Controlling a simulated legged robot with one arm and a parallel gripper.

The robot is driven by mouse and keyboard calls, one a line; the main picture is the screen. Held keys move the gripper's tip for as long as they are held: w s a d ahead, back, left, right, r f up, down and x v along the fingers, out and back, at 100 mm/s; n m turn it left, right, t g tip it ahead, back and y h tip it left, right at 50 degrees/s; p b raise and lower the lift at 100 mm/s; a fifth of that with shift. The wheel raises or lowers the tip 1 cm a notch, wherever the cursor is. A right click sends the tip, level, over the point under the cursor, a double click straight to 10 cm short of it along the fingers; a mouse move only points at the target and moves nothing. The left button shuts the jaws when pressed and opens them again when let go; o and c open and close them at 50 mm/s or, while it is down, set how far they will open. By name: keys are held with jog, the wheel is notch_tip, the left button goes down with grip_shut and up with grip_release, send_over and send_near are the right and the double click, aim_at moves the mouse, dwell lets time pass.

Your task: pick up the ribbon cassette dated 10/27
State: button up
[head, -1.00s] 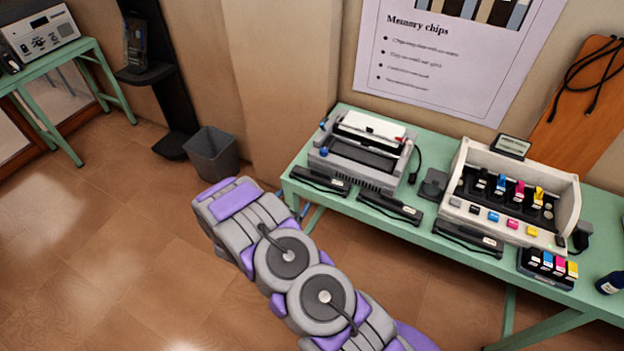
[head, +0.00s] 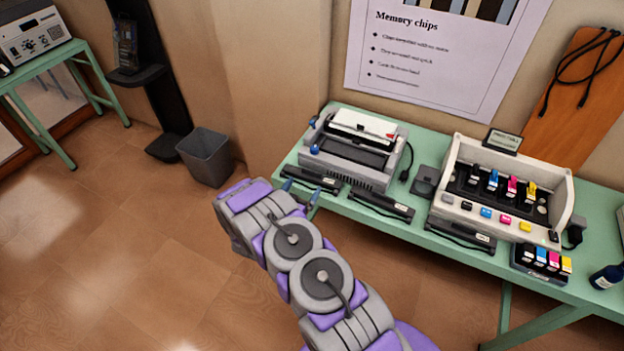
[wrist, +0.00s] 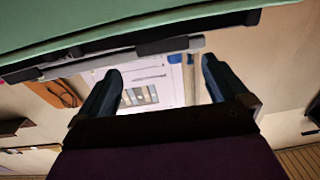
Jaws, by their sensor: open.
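Three dark, flat cassettes lie in a row along the front edge of the green table: a left one (head: 315,178), a middle one (head: 381,205) and a right one (head: 461,234). Each has a small pale label, too small to read, so I cannot tell which is dated 10/27. My gripper (head: 300,191) is at the table's front left edge, just in front of the left cassette and apart from it. In the wrist view, its two dark blue fingers (wrist: 161,72) are spread with nothing between them.
On the green table (head: 425,208), a grey printer (head: 350,145) stands behind the left cassettes. A white printer (head: 510,190) with colored cartridges stands right. A cartridge pack (head: 543,262) and dark bottle (head: 606,277) are near the right front. A bin (head: 206,157) stands left; open floor lies in front.

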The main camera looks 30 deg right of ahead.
aim_at(311, 172)
jog(key=shift+x, duration=1.2)
jog(key=shift+w+d+b, duration=0.2)
jog(key=shift+w+b, duration=0.1)
jog(key=shift+w, duration=0.2)
jog(key=shift+b+x, duration=0.75)
jog(key=shift+x, duration=1.85)
jog(key=shift+s, duration=0.1)
jog(key=shift+c, duration=0.3)
jog(key=shift+r, duration=0.1)
jog(key=shift+c, duration=0.7)
jog(key=c, duration=0.6)
